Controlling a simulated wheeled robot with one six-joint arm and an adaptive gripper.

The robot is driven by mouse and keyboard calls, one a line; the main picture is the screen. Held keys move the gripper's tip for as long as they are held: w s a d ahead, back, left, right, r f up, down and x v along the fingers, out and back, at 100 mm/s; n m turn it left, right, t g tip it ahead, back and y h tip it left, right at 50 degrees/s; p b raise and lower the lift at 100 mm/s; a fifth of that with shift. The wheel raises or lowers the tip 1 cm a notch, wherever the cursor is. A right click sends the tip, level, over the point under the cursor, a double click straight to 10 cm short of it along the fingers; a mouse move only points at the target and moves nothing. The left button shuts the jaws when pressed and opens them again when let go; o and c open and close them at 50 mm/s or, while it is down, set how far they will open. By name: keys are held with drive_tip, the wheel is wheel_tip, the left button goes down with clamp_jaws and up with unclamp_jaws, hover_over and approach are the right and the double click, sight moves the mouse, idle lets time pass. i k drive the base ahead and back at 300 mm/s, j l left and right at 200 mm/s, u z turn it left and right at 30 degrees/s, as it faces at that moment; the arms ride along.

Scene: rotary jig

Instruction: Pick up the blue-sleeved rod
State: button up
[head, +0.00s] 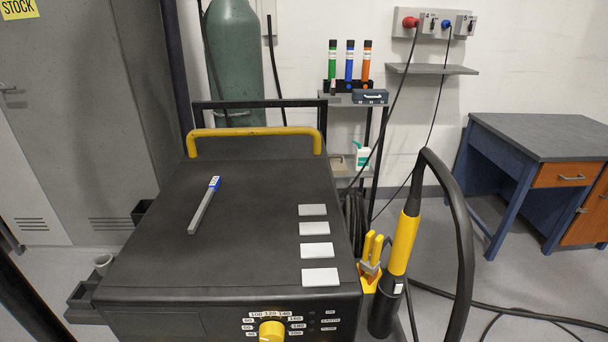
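The blue-sleeved rod (203,208) lies flat on the dark top of the machine (250,260), left of the middle. It is a slim grey bar with a blue sleeve and a small white label at its far end. It points away from me and slightly right, and nothing touches it. My gripper does not show in the head view.
Several pale plates (314,228) lie in a column on the machine's right side. A yellow handle (255,133) crosses its back edge. A yellow-and-black torch (402,245) with a thick cable stands at the right. The top around the rod is clear.

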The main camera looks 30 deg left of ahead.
sight(214, 185)
drive_tip(key=u, duration=1.9)
drive_tip(key=i+j+z, duration=0.1)
drive_tip(key=j+z, duration=0.15)
drive_tip(key=j, duration=0.25)
drive_tip(key=i+j+z, duration=0.1)
drive_tip(key=j+z, duration=0.15)
drive_tip(key=j, duration=0.25)
